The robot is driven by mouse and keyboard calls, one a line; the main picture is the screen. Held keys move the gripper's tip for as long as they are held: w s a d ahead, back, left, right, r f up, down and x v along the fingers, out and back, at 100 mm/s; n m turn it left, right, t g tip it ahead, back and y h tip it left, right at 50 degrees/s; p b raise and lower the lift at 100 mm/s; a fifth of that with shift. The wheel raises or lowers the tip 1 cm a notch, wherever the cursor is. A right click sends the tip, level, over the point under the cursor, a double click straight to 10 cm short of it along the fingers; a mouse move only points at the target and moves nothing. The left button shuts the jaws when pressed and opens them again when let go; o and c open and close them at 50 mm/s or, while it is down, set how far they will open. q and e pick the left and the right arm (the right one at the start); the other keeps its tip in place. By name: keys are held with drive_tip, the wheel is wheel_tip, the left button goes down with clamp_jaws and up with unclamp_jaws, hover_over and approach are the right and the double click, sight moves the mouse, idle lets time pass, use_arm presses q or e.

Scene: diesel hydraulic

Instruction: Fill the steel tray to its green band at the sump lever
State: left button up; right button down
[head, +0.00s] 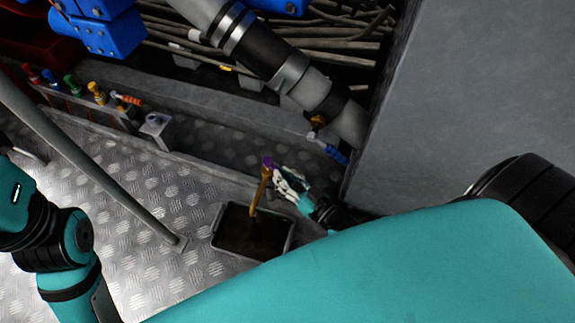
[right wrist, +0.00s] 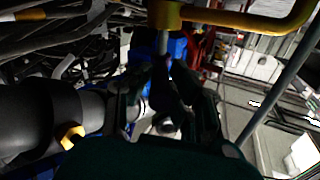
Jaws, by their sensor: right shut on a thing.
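The steel tray (head: 217,240) sits on the tread-plate floor at lower centre in the head view, with a dark brown inside. I cannot make out its green band or a liquid level. A yellow pipe piece (head: 262,190) stands over the tray; it also shows at the top of the right wrist view (right wrist: 250,19). The sump lever (head: 267,161) has a purple end beside it. My right gripper (head: 280,183) is shut on the lever; in the wrist view its dark fingers (right wrist: 165,92) close around the stem under the yellow body. My left arm shows, but not its gripper.
Several coloured handles (head: 98,92) stand in a row at upper left. A large grey pipe (head: 285,75) crosses the top. A grey wall (head: 470,100) closes the right side. A slanting grey rail (head: 95,165) crosses the left, above bare tread plate (head: 140,210).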

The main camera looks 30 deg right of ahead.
drive_tip(key=shift+s+a+m+h+p, duration=0.1)
drive_tip(key=shift+a+m+h+p, duration=0.25)
drive_tip(key=shift+h, duration=0.25)
drive_tip(key=c, duration=1.2)
unclamp_jaws()
drive_tip(key=shift+r, duration=0.1)
wheel_tip(320, 180, up, 10)
drive_tip(key=shift+f, duration=0.1)
